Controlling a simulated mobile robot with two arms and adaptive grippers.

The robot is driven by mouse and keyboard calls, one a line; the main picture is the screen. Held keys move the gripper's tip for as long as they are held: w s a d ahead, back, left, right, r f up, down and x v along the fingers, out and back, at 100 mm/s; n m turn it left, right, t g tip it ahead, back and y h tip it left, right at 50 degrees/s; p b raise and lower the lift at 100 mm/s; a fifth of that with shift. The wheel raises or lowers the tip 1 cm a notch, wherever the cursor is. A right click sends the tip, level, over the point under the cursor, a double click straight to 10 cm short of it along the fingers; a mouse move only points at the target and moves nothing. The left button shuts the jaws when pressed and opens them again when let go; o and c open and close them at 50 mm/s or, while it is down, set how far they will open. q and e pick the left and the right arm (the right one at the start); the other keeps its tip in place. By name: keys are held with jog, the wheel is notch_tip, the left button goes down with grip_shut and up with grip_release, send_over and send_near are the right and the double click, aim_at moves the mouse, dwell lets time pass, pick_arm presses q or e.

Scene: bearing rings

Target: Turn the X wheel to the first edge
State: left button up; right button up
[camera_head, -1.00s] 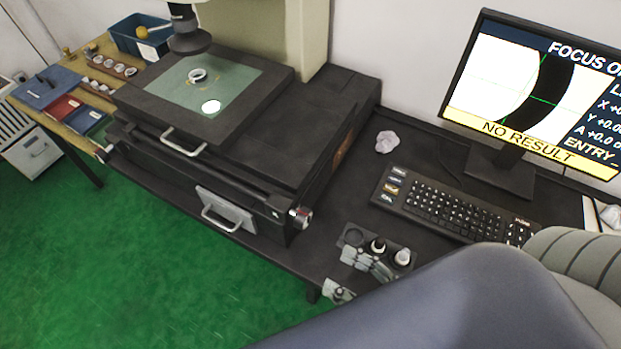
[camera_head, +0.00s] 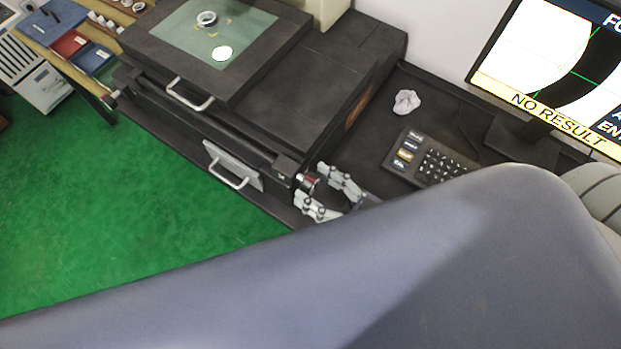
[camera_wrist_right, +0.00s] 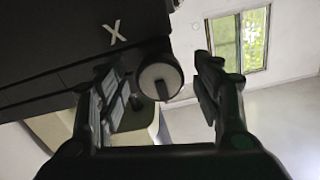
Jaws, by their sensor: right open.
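The X wheel (camera_head: 308,181) is a small silver knob at the right front end of the dark measuring stage. In the right wrist view it is a round pale-faced knob (camera_wrist_right: 160,78) with a dark slot, beside a white X label (camera_wrist_right: 115,34). My right gripper (camera_head: 316,187) is open, its fingers on either side of the wheel; contact is not visible. A bearing ring (camera_head: 207,18) lies on the green-grey stage plate. The monitor (camera_head: 560,65) shows a black curved band, a green cross line and NO RESULT. My left gripper is out of view.
Two bar handles, an upper one (camera_head: 189,101) and a lower one (camera_head: 229,182), stick out at the stage front. A keyboard (camera_head: 432,160) and a crumpled white piece (camera_head: 406,102) lie to the right. My arm covers the lower picture.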

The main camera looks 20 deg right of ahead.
jog(key=shift+w+a, duration=0.45)
jog(key=shift+w, duration=0.15)
jog(key=shift+w+a, duration=0.1)
jog(key=c, duration=1.1)
jog(key=shift+r+n+p, duration=0.1)
jog(key=shift+n+p, duration=0.5)
jog(key=shift+n, duration=0.2)
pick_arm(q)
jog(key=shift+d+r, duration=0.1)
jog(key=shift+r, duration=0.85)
pick_arm(e)
jog(key=shift+n, duration=0.9)
